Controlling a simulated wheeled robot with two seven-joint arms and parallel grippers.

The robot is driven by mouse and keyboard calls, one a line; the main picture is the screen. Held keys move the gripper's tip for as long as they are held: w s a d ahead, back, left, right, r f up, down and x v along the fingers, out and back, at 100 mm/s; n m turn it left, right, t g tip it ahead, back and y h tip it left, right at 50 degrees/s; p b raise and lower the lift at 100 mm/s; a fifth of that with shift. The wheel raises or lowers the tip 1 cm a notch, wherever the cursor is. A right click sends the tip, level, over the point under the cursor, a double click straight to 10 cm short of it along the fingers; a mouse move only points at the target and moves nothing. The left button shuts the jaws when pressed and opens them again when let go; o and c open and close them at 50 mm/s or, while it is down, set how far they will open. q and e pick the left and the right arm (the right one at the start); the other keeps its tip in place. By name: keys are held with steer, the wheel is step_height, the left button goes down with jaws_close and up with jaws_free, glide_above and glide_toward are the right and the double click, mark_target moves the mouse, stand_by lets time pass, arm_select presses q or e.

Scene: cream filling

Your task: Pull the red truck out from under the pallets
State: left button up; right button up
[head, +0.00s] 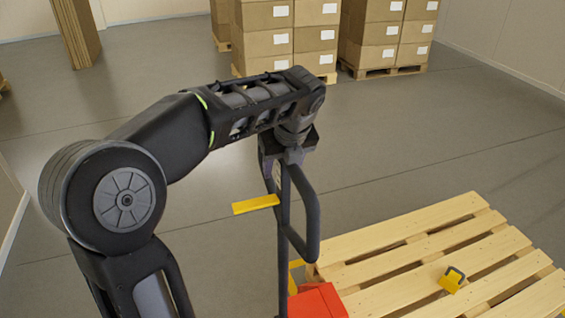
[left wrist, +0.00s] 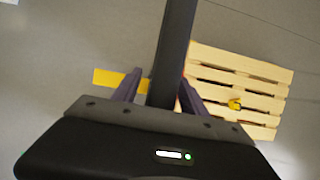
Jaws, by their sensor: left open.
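The red truck (head: 318,301) shows at the bottom of the head view as a red body with a tall black handle (head: 313,215) ending in a loop. Most of its body is cut off by the frame's lower edge. A pale wooden pallet (head: 415,250) lies to the right of it; it also shows in the left wrist view (left wrist: 235,72). My left gripper (head: 287,160) is at the top of the handle. In the left wrist view, the black handle bar (left wrist: 175,40) runs between the open fingers (left wrist: 158,78); I cannot tell whether they touch it. My right gripper is out of view.
A yellow item with a dark loop (head: 452,281) sits on the pallet. A yellow strip (head: 256,204) shows left of the handle. Stacked cardboard boxes (head: 265,45) stand on pallets at the back, with brown boards (head: 75,32) at back left. The middle floor is clear.

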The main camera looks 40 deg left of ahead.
arm_select(q)
steer(key=shift+c, duration=0.3)
jaws_close()
stand_by(0.9)
stand_by(0.5)
stand_by(1.1)
